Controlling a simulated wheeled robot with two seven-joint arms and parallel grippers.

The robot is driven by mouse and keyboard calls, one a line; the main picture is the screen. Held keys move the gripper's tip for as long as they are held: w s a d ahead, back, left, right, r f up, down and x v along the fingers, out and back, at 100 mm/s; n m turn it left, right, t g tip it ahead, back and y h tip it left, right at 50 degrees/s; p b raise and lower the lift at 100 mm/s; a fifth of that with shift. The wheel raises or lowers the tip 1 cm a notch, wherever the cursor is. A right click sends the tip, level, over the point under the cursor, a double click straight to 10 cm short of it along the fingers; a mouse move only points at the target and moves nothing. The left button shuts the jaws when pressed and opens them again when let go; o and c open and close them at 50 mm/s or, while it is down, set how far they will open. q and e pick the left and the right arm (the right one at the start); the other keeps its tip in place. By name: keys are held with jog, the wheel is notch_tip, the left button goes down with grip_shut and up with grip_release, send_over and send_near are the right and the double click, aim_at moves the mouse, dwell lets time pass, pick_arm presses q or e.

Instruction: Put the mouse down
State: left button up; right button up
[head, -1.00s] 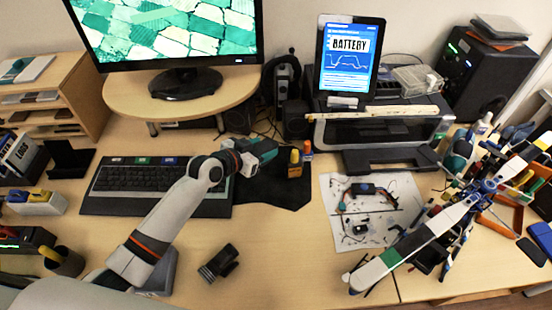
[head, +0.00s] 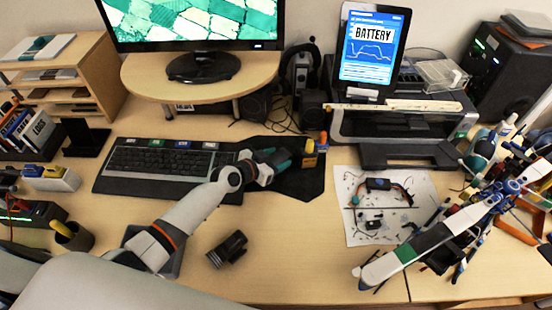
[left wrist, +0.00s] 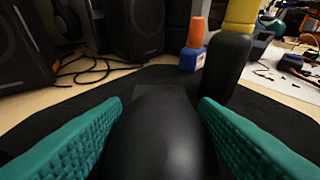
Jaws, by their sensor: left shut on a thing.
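The black mouse (left wrist: 160,135) sits between the two green fingers of my left gripper (left wrist: 160,125) in the left wrist view. The fingers are shut on its sides. In the head view the left gripper (head: 280,158) is low over the dark mouse mat (head: 302,184), right of the keyboard. The mouse is mostly hidden there by the gripper. I cannot tell whether its underside touches the mat. My right gripper is not in view.
An orange-capped blue bottle (left wrist: 194,46) and a yellow-and-black item (left wrist: 230,55) stand just past the mouse. The keyboard (head: 165,162) lies left of the gripper. A white sheet with small parts (head: 385,200) lies to the right. Speakers stand behind.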

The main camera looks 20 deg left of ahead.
pick_arm(q)
jog(key=shift+f, duration=0.2)
jog(key=o, duration=1)
jog(key=shift+o, duration=0.2)
jog(key=shift+s+a+r, duration=0.1)
jog(key=shift+s+r, duration=0.05)
jog(key=shift+r, duration=0.15)
jog(key=v, duration=1.1)
jog(key=shift+s+a+p, duration=0.2)
jog(key=shift+s+p, duration=0.1)
